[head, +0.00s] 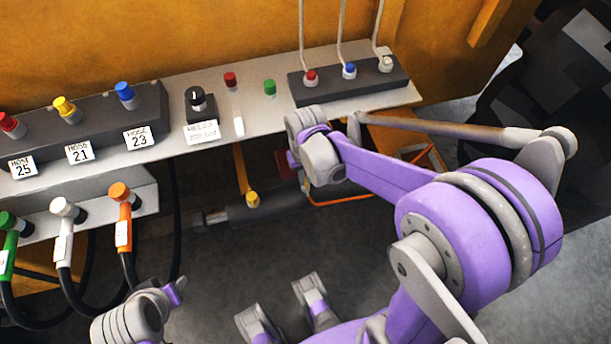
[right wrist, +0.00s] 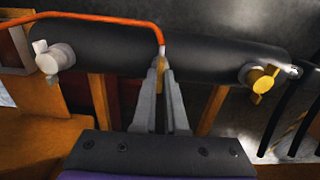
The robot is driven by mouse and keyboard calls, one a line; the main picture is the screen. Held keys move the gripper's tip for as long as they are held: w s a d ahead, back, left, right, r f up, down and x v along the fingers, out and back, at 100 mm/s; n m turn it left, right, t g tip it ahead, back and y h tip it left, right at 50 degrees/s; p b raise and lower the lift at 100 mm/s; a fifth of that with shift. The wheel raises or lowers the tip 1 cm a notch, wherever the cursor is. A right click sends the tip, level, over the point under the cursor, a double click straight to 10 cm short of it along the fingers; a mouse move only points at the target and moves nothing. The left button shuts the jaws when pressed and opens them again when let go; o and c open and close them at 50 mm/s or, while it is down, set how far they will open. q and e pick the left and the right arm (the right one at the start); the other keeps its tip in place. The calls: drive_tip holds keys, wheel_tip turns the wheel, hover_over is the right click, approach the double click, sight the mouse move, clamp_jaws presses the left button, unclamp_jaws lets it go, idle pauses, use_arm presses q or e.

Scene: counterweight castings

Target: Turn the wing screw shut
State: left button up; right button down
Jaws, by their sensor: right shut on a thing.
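Three small fittings show on a dark cylinder (right wrist: 110,45) in the right wrist view. A white wing screw (right wrist: 55,58) is on the left and a yellow wing screw (right wrist: 261,78) on the right. My right gripper (right wrist: 162,66) is between them, its fingers closed on a small tan-orange piece (right wrist: 162,50), apparently a wing screw edge-on, mostly hidden. The yellow wing screw (head: 252,199) also shows in the head view, where my right wrist covers the fingers. A part of my left arm shows at the bottom left; its fingers cannot be made out.
An orange hose (right wrist: 100,15) runs close above my right fingers. A grey shelf (head: 260,120) with coloured knobs and a black switch (head: 197,105) overhangs the cylinder. Green, white and orange hose plugs (head: 122,215) hang at left. Bare floor (head: 350,255) lies in front.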

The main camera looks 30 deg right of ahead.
sight(306, 180)
drive_tip(key=c, duration=1)
unclamp_jaws()
drive_tip(key=shift+o, duration=0.2)
wheel_tip(306, 180, up, 11)
drive_tip(key=p, duration=0.2)
drive_tip(key=s+a+r+n+t+p, duration=0.2)
drive_tip(key=s+r+t+p, duration=0.3)
drive_tip(key=s+r+p, duration=0.4)
drive_tip(key=shift+s+a+n+p, duration=0.3)
drive_tip(key=shift+s+a+p, duration=0.1)
drive_tip(key=shift+a+p, duration=0.25)
